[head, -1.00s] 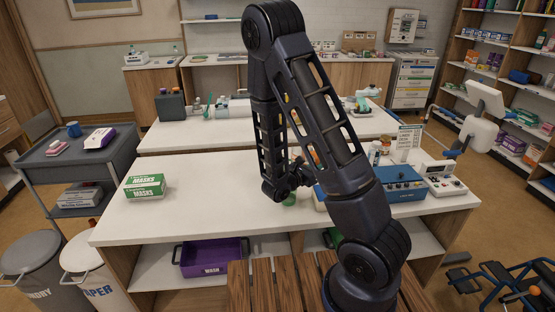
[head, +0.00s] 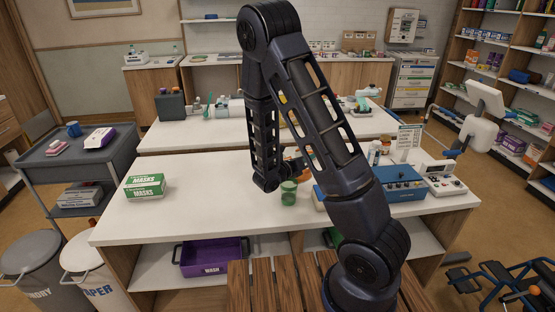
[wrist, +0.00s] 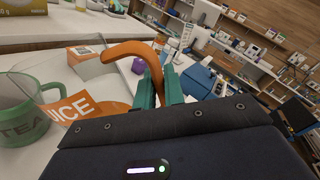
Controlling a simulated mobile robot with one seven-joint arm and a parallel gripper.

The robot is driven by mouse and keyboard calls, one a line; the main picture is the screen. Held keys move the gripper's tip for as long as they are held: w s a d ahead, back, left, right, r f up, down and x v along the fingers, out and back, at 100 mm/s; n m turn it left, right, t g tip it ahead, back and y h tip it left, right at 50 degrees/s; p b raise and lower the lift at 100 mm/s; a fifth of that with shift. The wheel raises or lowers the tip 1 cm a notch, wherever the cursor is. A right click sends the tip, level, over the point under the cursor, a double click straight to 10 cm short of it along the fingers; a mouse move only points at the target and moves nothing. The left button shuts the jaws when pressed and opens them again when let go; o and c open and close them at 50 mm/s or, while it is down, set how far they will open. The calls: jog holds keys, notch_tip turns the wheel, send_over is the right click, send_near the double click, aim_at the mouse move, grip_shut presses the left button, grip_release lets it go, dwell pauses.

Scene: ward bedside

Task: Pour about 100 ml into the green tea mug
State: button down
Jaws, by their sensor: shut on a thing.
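The green tea mug (head: 289,193) stands upright on the white counter, just below my gripper. It also shows at the left edge of the wrist view (wrist: 18,118), with "TEA" on its side. My gripper (wrist: 159,84) has its teal fingers shut on the orange handle of a clear juice jug (wrist: 68,108). The jug's label ends in "ICE", and orange juice shows inside. The jug's clear body reaches left over or beside the mug and looks tilted towards it. In the head view my arm hides most of the jug. I cannot tell whether juice is flowing.
A green masks box (head: 145,186) stands at the counter's left.

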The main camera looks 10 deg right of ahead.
aim_at(298, 148)
jog(key=shift+w+a+r+n, duration=0.3)
jog(key=shift+w+a+n, duration=0.25)
jog(key=shift+n, duration=0.45)
jog(key=shift+w+a+r+n, duration=0.15)
jog(key=shift+w+n, duration=0.4)
jog(key=shift+n, duration=0.45)
jog(key=shift+w+a+r+n, duration=0.25)
jog(key=shift+w+r+n, duration=0.1)
jog(key=shift+r+n, duration=0.2)
jog(key=shift+w+a+r+n, duration=0.2)
jog(key=shift+w+r+n, duration=0.15)
jog(key=shift+r+n, duration=0.15)
jog(key=shift+w+a+r+n, duration=0.3)
jog(key=shift+w+r+n, duration=0.15)
jog(key=shift+r+n, duration=0.15)
jog(key=shift+w+a+r+n, duration=0.25)
jog(key=shift+w+a+n, duration=0.1)
jog(key=shift+w, duration=0.15)
jog(key=shift+w+a+r+n+p, duration=0.2)
jog(key=shift+w+a+r+n, duration=0.15)
jog(key=shift+w, duration=0.2)
jog(key=shift+w+a+r+n+p, duration=0.25)
jog(key=shift+w+a+n, duration=0.1)
jog(key=shift+w, duration=0.15)
jog(key=shift+s+d+f, duration=0.1)
